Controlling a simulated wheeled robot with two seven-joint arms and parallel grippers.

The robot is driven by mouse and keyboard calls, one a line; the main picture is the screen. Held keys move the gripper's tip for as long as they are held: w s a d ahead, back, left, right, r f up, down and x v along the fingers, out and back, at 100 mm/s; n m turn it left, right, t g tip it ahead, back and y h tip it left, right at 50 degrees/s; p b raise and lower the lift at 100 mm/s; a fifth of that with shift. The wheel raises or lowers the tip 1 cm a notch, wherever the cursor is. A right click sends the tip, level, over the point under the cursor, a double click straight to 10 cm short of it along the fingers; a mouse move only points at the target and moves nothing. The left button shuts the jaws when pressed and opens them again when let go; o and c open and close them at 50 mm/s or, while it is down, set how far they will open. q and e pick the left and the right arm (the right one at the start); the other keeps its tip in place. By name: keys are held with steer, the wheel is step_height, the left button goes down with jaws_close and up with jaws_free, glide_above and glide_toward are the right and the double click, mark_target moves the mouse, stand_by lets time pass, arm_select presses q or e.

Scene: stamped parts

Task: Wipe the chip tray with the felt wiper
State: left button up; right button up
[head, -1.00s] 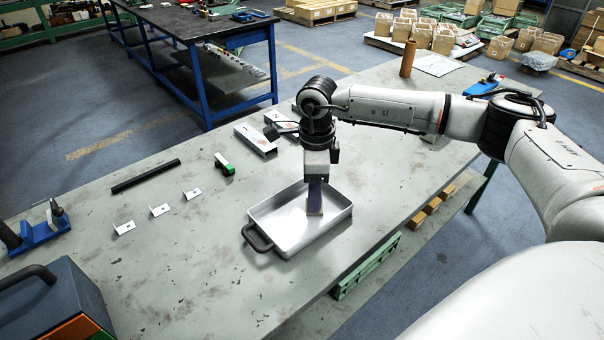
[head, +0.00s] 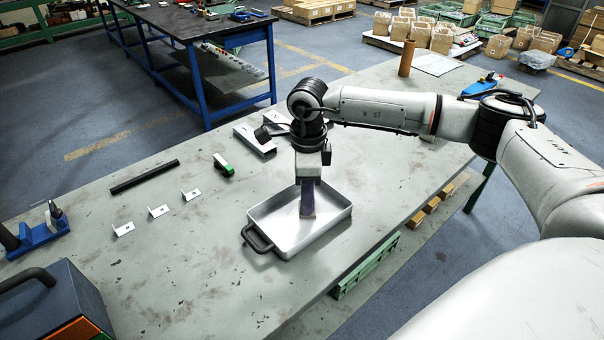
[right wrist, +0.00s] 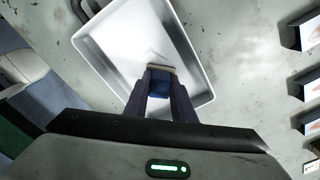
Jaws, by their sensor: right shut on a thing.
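The chip tray (head: 285,243) is a shallow silver metal pan with a dark loop handle at its near left end. It lies on the grey workbench and also shows in the right wrist view (right wrist: 112,45). My right gripper (head: 307,212) points down inside the tray, near its middle. In the right wrist view my right gripper (right wrist: 160,80) is shut on the felt wiper (right wrist: 159,88), a blue block with a pale felt edge. The wiper is mostly hidden by the fingers in the head view, and its contact with the tray floor is hard to tell. My left gripper is out of view.
Three small metal brackets (head: 158,211), a black bar (head: 145,176) and a green-and-black item (head: 223,165) lie left of the tray. Metal channel parts (head: 255,140) lie behind it. A blue box (head: 55,305) stands at the near left. The bench around the tray is clear.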

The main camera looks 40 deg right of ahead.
mark_target(300, 212)
steer(key=shift+s+a, duration=0.1)
steer(key=shift+a, duration=0.75)
steer(key=shift+a+r+p, duration=0.2)
steer(key=shift+r+p, duration=0.05)
steer(key=shift+p, duration=0.05)
step_height(300, 212, up, 5)
steer(key=p, duration=0.3)
steer(key=shift+r, duration=0.2)
steer(key=shift+r+p, duration=0.65)
steer(key=shift+r, duration=0.45)
